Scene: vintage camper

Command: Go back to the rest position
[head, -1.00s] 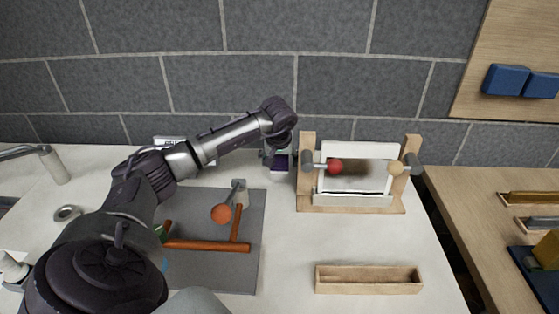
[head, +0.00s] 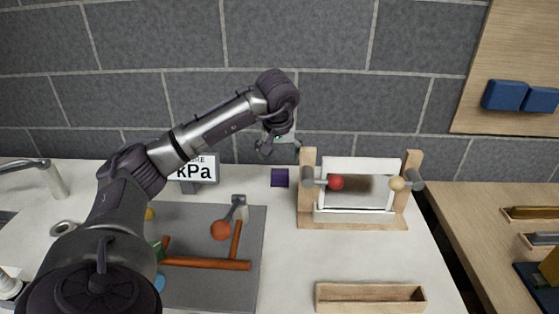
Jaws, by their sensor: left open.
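My left gripper (head: 279,148) is open and empty in the head view. It hangs in the air above the back of the white counter (head: 285,250), in front of the grey block wall. A small dark purple block (head: 280,178) lies on the counter below it, apart from the fingers. My left arm comes in from the lower left and hides part of the counter. My right gripper does not show.
A wooden stand (head: 308,190) with a white panel, a red ball (head: 336,182) and a tan ball is right of the gripper. A kPa display (head: 196,172) stands behind my arm. A grey mat (head: 200,292) holds hammer-like tools. An empty wooden tray (head: 370,298) lies in front.

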